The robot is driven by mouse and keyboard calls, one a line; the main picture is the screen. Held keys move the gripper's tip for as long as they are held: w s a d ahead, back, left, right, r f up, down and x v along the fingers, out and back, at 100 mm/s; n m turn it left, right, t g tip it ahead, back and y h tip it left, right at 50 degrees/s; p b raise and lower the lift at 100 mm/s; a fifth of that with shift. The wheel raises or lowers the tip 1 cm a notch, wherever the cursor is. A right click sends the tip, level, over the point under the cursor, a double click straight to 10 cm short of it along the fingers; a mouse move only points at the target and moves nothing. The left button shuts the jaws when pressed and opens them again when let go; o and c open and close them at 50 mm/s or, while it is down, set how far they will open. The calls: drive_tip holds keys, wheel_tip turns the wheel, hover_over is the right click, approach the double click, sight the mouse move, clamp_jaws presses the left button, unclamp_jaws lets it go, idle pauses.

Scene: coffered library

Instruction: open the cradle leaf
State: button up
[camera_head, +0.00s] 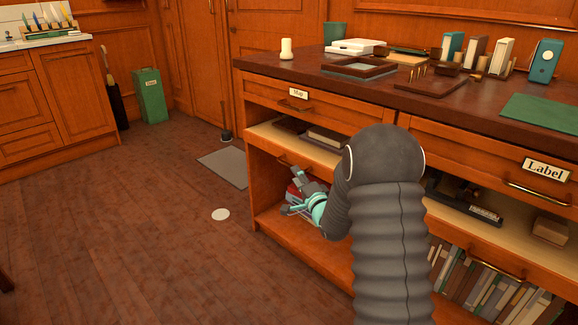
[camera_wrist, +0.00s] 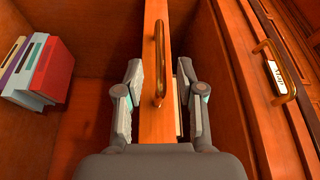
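A wooden leaf front (camera_wrist: 152,125) with a brass bar handle (camera_wrist: 159,62) runs up the middle of the wrist view. I take it as the cradle leaf, though no label on it shows. In the head view, a brass handle (camera_head: 321,167) sits below the pale open shelf (camera_head: 270,131), partly hidden by my arm. My gripper (camera_wrist: 160,100) is open, one finger on each side of the leaf front and handle. It holds nothing, and contact cannot be told. In the head view my gripper (camera_head: 306,198) is low at the cabinet's left bay.
The "Map" drawer (camera_head: 275,98) is above, and its labelled handle (camera_wrist: 277,72) is right in the wrist view. Several books (camera_wrist: 45,68) stand in the bay at left. A "Label" drawer (camera_head: 470,155) is at right. The floor (camera_head: 140,220) left of the cabinet is mostly clear.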

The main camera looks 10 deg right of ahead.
sight(289, 164)
drive_tip(key=x, duration=0.7)
drive_tip(key=shift+w, duration=0.1)
clamp_jaws()
